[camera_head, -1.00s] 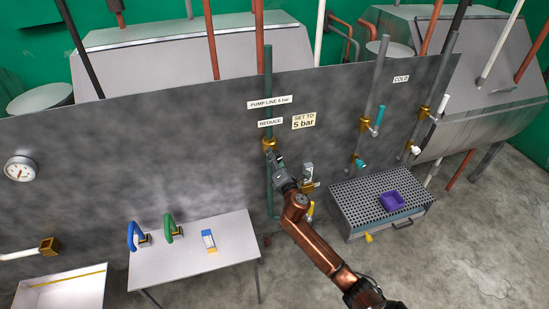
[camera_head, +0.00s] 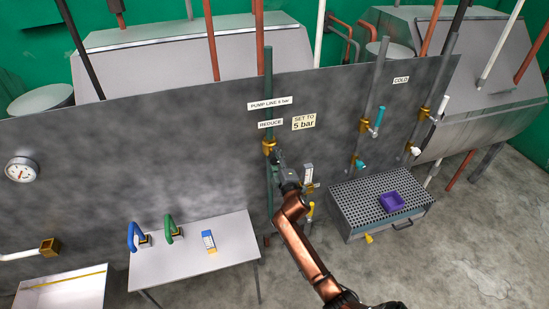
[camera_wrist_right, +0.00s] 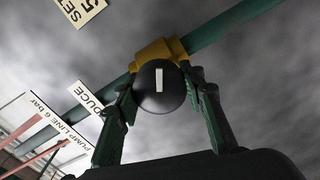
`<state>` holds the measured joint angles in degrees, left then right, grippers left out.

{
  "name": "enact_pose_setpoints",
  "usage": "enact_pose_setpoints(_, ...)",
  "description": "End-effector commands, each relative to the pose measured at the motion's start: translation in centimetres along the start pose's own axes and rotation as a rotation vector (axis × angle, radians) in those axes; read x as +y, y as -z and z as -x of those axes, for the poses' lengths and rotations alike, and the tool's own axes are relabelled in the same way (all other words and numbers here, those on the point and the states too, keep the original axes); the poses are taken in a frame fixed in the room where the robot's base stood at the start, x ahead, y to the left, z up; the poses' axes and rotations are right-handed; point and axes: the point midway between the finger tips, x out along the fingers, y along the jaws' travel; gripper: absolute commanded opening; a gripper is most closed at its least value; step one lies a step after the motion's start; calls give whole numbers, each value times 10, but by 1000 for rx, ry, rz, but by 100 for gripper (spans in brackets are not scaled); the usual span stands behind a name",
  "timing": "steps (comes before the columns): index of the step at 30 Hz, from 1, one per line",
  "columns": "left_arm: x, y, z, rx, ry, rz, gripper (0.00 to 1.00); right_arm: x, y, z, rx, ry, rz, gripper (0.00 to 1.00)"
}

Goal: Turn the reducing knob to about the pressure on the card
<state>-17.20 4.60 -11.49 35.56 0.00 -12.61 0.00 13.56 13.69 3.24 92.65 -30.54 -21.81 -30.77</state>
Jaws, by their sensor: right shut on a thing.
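The reducing knob (camera_wrist_right: 155,95) is round and black with a white mark on its face. In the wrist view the mark stands nearly upright. My right gripper (camera_head: 277,158) has its fingers on either side of the knob, shut on it. The brass valve body (camera_head: 269,146) sits on the green pipe (camera_head: 268,90); the gripper hides the knob in the head view. The card (camera_head: 304,123) reads "SET TO 5 bar". A small label (camera_head: 270,123) reads "REDUCE", and another (camera_head: 270,103) reads "PUMP LINE 6 bar". My left gripper is not in view.
A round dial gauge (camera_head: 22,170) is at the panel's far left; its reading is too small to tell. A pale upright fitting (camera_head: 308,173) stands right of my gripper. A table (camera_head: 190,270) and a perforated stand (camera_head: 355,205) are below.

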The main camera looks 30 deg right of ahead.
Motion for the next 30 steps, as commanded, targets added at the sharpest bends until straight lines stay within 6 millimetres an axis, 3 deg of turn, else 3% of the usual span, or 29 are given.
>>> enact_pose_setpoints(15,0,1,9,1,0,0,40,-1,-1,0,-3,2,-385,12)
enact_pose_setpoints(30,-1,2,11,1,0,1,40,-1,-1,0,-3,3,-486,12)
